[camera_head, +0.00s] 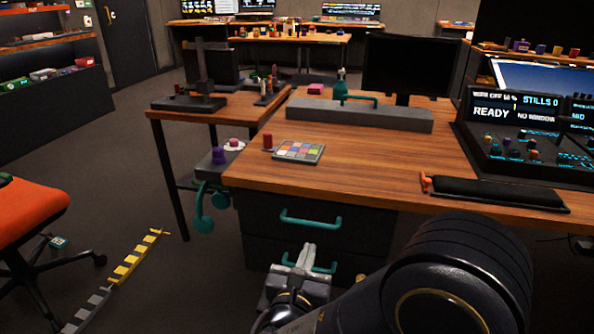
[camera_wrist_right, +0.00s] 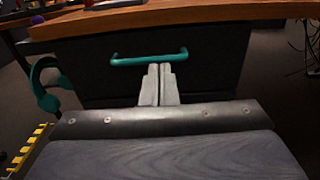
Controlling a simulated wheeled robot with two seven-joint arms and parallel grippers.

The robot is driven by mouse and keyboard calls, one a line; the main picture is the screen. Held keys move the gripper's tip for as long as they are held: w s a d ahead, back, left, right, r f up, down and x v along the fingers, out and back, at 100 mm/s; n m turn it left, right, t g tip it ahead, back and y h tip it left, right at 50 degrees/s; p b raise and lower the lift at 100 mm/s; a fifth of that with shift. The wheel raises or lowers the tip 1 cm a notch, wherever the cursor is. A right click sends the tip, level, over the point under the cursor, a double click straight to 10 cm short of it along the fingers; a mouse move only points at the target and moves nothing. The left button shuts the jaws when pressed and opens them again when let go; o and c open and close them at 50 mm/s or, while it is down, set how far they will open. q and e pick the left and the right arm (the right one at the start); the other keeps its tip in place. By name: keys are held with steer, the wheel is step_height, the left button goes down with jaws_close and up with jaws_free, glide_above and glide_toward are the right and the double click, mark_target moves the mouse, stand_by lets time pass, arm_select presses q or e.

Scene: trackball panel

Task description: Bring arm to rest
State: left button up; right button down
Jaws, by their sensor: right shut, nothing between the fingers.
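My right gripper (camera_head: 308,250) is in front of the desk's drawers, below the tabletop, with its fingers pressed together and nothing between them. In the right wrist view its closed fingertips (camera_wrist_right: 160,68) point at the dark drawer front, just below the teal upper handle (camera_wrist_right: 149,58). I cannot tell whether they touch the drawer. In the head view the upper drawer handle (camera_head: 310,219) shows above the gripper, and the lower handle (camera_head: 322,267) is partly hidden behind it. My left gripper is not in view.
The wooden desk (camera_head: 370,175) overhangs the drawers. A colour chart (camera_head: 299,151), a black wrist rest (camera_head: 500,193) and a lit control panel (camera_head: 520,125) sit on it. Teal headphones (camera_head: 203,210) hang at its left side. An orange chair (camera_head: 25,215) stands at the left; floor between is mostly clear.

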steer(key=s+d+f+m+g+h, duration=0.1)
steer(key=s+d+m+g, duration=0.3)
steer(key=d, duration=0.3)
steer(key=s+d+f+m+g+h, duration=0.1)
steer(key=s+d+f+m+g, duration=0.1)
steer(key=d+m+g, duration=0.35)
steer(key=s+d+f+m+g+h, duration=0.1)
steer(key=s+d+m+g, duration=0.15)
steer(key=d+m, duration=0.45)
steer(key=s+d+f+m+g+y, duration=0.1)
steer(key=s+f+m+g+y, duration=0.2)
steer(key=s+m+y, duration=0.7)
steer(key=s+a+r+m+t+p, duration=0.1)
steer(key=r+m+p, duration=0.1)
steer(key=r+p, duration=0.9)
steer(key=s+a+r+m+t+y+p, duration=0.1)
steer(key=s+r+m+p, duration=0.1)
steer(key=r+p, duration=0.8)
steer(key=s+a+r+m+t+p, duration=0.1)
steer(key=a+r+m+p, duration=0.1)
steer(key=r+p, duration=0.9)
step_height(320, 180, up, 5)
steer(key=shift+s+f+m+y+p, duration=0.1)
steer(key=shift+s+m+y+p, duration=0.25)
steer(key=shift+m, duration=0.5)
steer(key=shift+w, duration=0.1)
